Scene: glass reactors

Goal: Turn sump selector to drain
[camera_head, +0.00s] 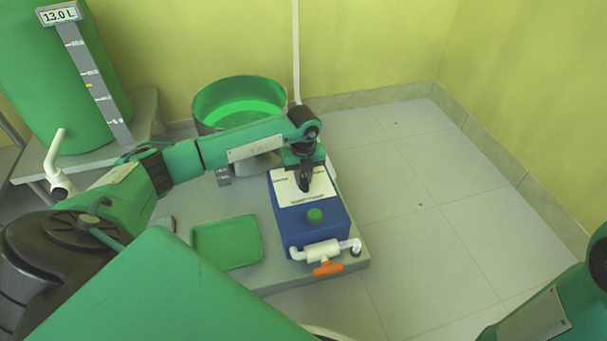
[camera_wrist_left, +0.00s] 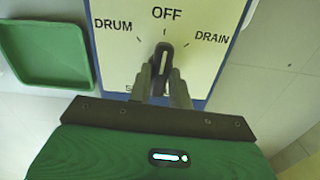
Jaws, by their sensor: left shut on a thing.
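The sump selector is a black knob (camera_wrist_left: 163,56) with a white line, on a white label plate (camera_wrist_left: 112,62) on top of a blue box (camera_head: 298,222). The plate reads DRUM at left, OFF at the top and DRAIN at right in the left wrist view. The white line points up, near OFF. My left gripper (camera_wrist_left: 161,84) is shut on the knob, one finger on each side. In the head view my left gripper (camera_head: 304,183) comes down on the plate and hides the knob. My right gripper is out of view; only part of its arm shows at lower right.
A green tub (camera_head: 238,103) and a tall green tank (camera_head: 60,90) stand behind. The right floor is clear.

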